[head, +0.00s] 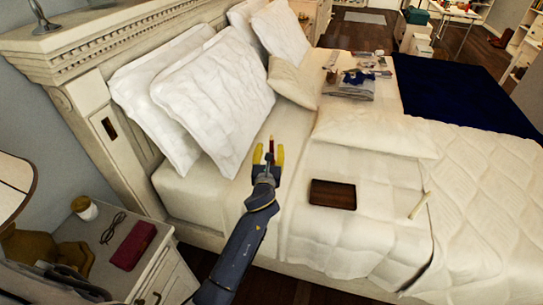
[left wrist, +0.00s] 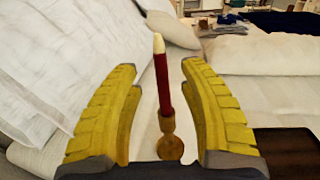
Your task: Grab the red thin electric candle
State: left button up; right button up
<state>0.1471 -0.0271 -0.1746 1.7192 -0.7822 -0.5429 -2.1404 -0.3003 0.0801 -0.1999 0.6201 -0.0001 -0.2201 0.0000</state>
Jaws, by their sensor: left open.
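The thin red candle (left wrist: 161,85) has a pale tip and stands nearly upright in a small gold-brown holder (left wrist: 168,140) on the bed. In the left wrist view it shows between the two yellow fingers of my left gripper (left wrist: 163,105), with gaps on both sides. In the head view my left gripper (head: 268,156) is open over the bed, and the candle (head: 271,145) shows as a small dark red sliver between its fingers. I cannot tell how far past the fingertips the candle stands. My right gripper is not in view.
White pillows (head: 215,100) lean at the headboard beside the gripper. A dark brown wooden tray (head: 333,194) lies to the right, with a pale stick (head: 419,205) farther right. Folded clothes (head: 348,88) lie at the back. A nightstand holds a red case (head: 134,245).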

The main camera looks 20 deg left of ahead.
aim_at(271, 145)
pick_arm(q)
jog(key=shift+w+a, duration=0.2)
jog(key=shift+w, duration=0.85)
jog(key=shift+w+a, duration=0.15)
jog(key=shift+w, duration=0.85)
grip_shut()
